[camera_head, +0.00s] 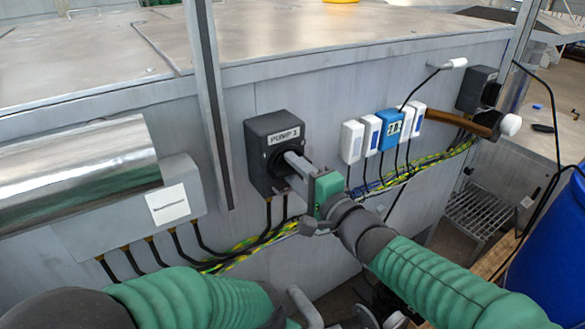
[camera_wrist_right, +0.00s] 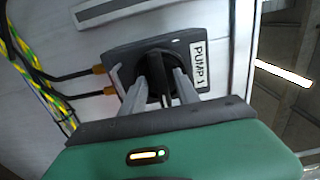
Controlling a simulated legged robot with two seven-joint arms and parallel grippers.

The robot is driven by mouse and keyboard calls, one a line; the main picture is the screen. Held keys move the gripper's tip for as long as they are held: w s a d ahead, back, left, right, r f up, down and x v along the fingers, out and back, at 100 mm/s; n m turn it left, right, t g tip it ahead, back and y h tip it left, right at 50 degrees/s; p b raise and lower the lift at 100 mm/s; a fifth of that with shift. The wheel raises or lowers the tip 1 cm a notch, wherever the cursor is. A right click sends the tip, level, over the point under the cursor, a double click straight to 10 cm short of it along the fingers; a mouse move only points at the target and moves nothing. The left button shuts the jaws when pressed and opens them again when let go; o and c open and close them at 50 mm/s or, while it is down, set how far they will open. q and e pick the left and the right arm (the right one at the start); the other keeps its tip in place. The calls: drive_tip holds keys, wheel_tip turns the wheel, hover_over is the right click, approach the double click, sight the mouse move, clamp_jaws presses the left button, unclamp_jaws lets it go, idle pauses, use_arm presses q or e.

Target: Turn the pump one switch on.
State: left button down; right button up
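The pump one switch (camera_head: 272,141) is a dark grey box labelled "PUMP 1" with a black rotary knob, mounted on the grey metal wall. My right gripper (camera_head: 289,170) reaches it from the lower right, its fingers at the knob. In the right wrist view, the switch box (camera_wrist_right: 118,58) shows sideways. The two fingers of my right gripper (camera_wrist_right: 161,84) stand on either side of the black knob's ridge (camera_wrist_right: 160,92), apart, with small gaps seeming to show. The knob's setting is hard to read. My left gripper (camera_head: 308,308) shows only partly at the bottom edge.
Several small white and blue boxes (camera_head: 388,130) hang right of the switch. Yellow-green cables (camera_head: 425,162) run below. A grey box (camera_head: 180,212) and a shiny metal duct (camera_head: 75,165) are at the left. A blue barrel (camera_head: 555,255) stands at the right.

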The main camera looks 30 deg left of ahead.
drive_tip(key=shift+w+a, duration=0.3)
drive_tip(key=shift+a, duration=0.2)
drive_tip(key=shift+d, duration=0.1)
drive_tip(key=shift+c, duration=0.7)
drive_tip(key=shift+d, duration=0.1)
clamp_jaws()
